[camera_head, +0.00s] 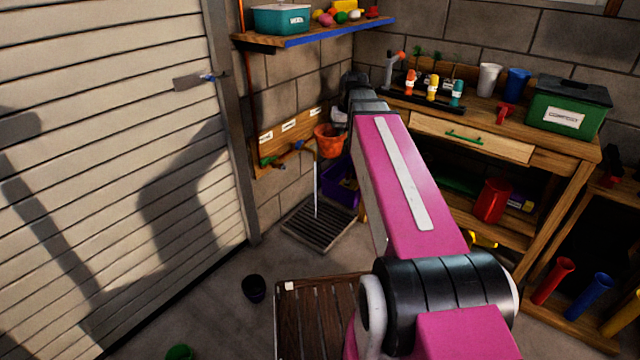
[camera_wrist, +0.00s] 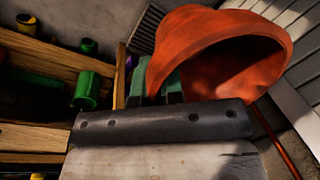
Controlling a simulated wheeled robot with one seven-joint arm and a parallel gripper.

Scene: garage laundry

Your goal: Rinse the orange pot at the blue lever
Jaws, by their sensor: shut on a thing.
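The orange pot (camera_head: 330,141) is in my gripper (camera_wrist: 168,88), in front of the wall board with taps. In the wrist view the pot (camera_wrist: 196,42) is tilted, its wide mouth facing down and right; its inside looks empty. The gripper's dark green fingers are shut on the pot's near side, and in the head view my arm mostly hides them. A small blue lever (camera_head: 299,145) sits on the tap left of the pot. A thin white water stream (camera_head: 316,185) falls from its spout to the floor grate (camera_head: 322,229). The pot appears just right of the stream; contact cannot be told.
A purple crate (camera_head: 341,186) stands behind the grate. A wooden workbench (camera_head: 470,140) fills the right side, with a red jug (camera_head: 492,200) below. A slatted wooden platform (camera_head: 315,310) and a dark cup (camera_head: 253,288) are on the floor. A shelf (camera_head: 300,36) hangs above.

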